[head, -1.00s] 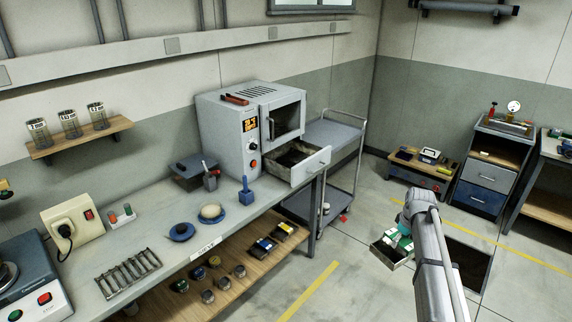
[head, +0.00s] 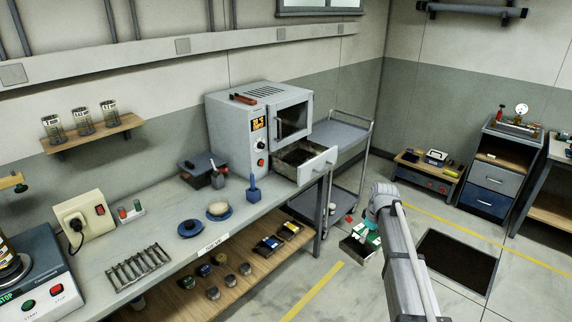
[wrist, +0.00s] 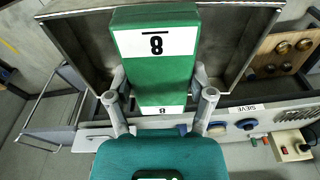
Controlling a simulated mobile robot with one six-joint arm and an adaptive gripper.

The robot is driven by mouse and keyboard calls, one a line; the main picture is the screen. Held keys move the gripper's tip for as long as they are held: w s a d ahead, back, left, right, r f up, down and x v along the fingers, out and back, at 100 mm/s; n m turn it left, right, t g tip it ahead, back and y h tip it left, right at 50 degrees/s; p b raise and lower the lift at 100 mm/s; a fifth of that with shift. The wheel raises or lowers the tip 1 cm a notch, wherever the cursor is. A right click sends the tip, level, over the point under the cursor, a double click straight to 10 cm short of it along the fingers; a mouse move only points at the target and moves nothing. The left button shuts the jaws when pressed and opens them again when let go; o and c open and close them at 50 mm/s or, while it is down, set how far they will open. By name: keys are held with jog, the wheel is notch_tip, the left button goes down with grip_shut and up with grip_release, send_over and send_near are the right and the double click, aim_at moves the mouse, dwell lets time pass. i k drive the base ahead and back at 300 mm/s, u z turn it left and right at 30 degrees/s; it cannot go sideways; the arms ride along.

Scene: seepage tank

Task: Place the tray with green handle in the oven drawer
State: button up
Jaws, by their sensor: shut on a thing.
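The metal tray (head: 349,249) with the green handle (head: 373,240) hangs in front of my arm, right of the bench in the head view. In the wrist view my gripper (wrist: 159,84) is shut on the green handle (wrist: 155,55), which bears the number 8. The oven (head: 252,135) stands at the bench's far end. Its lower drawer (head: 318,165) is pulled out, with a dark inside. The tray is apart from the drawer, to its lower right in the head view.
A grey trolley (head: 342,135) stands just behind the drawer. The bench (head: 160,247) holds a blue dish (head: 191,229), a sieve rack and a socket box. A dark floor pit (head: 453,262) lies right of my arm. Open floor lies between bench and arm.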

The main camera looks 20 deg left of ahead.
aim_at(299, 163)
jog(key=u, duration=0.5)
jog(key=i, duration=1)
jog(key=u, duration=0.15)
